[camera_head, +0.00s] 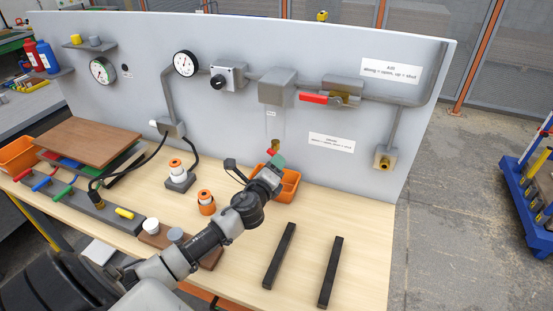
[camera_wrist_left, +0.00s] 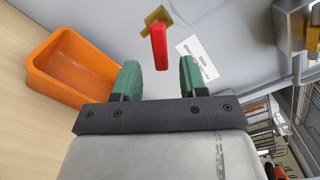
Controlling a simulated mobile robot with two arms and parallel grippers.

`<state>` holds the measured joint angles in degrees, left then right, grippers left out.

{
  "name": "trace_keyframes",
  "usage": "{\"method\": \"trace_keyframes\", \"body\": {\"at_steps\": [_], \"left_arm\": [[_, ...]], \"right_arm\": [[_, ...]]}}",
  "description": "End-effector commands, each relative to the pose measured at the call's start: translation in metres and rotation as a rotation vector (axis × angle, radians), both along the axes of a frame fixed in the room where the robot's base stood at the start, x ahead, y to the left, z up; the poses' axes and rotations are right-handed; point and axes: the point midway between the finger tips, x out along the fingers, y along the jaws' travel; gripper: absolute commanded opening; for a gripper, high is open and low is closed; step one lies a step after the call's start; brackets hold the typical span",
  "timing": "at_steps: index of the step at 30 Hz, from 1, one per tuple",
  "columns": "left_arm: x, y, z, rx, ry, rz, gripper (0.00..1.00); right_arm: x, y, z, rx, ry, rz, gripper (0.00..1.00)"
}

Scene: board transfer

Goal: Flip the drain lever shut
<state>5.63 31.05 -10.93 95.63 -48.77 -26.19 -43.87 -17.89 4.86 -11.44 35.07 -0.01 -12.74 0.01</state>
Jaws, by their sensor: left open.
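The small red drain lever (camera_head: 270,152) sits on a brass valve below the clear bowl (camera_head: 275,124) of the grey filter unit on the panel. In the left wrist view the red drain lever (camera_wrist_left: 159,47) extends from its brass body (camera_wrist_left: 157,17), roughly in line with the gap between my fingers and just beyond their tips. My left gripper (camera_head: 275,164) is open, its green pads close below the lever; it also shows in the left wrist view (camera_wrist_left: 160,72) with nothing between the fingers. Contact with the lever is not visible. My right gripper is not in view.
An orange bin (camera_head: 288,186) stands beside my gripper; it is also at left in the wrist view (camera_wrist_left: 70,68). Another, larger red lever (camera_head: 313,98) is on the air line. Two dark bars (camera_head: 279,256) lie on the table. An orange-white spool (camera_head: 206,202) stands left of my arm.

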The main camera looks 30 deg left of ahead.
Motion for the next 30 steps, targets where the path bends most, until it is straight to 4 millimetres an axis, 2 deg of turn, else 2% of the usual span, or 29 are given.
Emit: {"method": "trace_keyframes", "body": {"at_steps": [3,6,16,17,25,30], "left_arm": [[0.014,0.003,0.001,-0.001,-0.001,0.001,0.43],[0.020,0.004,0.000,-0.002,0.000,0.000,0.43],[0.023,0.005,-0.001,-0.002,0.001,0.000,0.43],[0.023,0.005,-0.001,-0.002,0.001,0.000,0.41],[0.023,0.005,-0.001,-0.002,0.000,0.001,0.00],[0.023,0.005,-0.001,-0.006,-0.001,0.001,0.00]], "right_arm": [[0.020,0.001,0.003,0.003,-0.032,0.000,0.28],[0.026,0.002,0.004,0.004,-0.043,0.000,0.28],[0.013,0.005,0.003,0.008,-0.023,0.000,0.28],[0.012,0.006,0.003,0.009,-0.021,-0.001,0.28],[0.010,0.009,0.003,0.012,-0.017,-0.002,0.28],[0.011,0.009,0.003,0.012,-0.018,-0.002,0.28]]}}
